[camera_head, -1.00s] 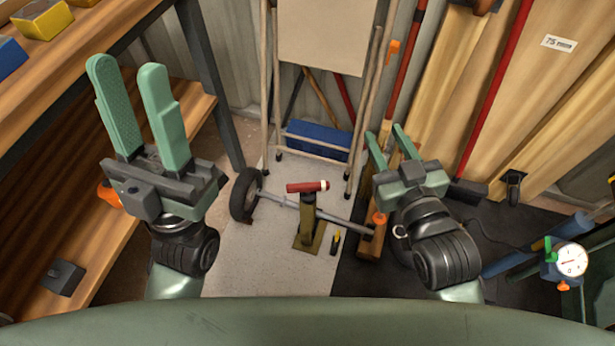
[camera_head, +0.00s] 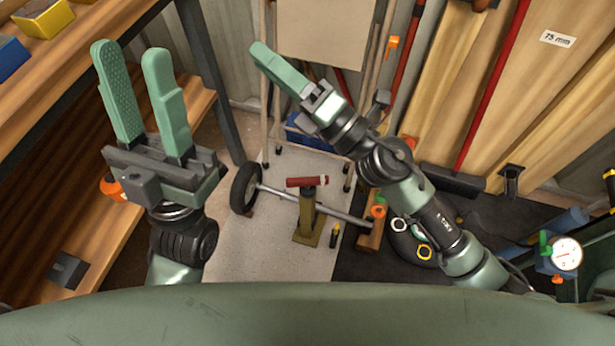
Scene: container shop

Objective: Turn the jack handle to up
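The jack is an olive stand (camera_head: 308,215) on a square base on the pale floor mat, in the lower middle of the head view. Its red handle (camera_head: 303,182) lies roughly horizontal across the top, with a pale tip at the right end. A grey axle bar with a black wheel passes at the jack. My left gripper (camera_head: 130,50) is open and empty, up and left of the jack. My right gripper (camera_head: 264,52) is seen edge-on above the jack, pointing up-left. Its fingers overlap, so their gap is hidden. It is apart from the handle.
A wooden shelf (camera_head: 75,190) is on the left. A pale easel board (camera_head: 322,35) stands behind, with a blue box (camera_head: 300,130) partly hidden. Planks lean at the right, and a dial gauge (camera_head: 566,254) is at lower right.

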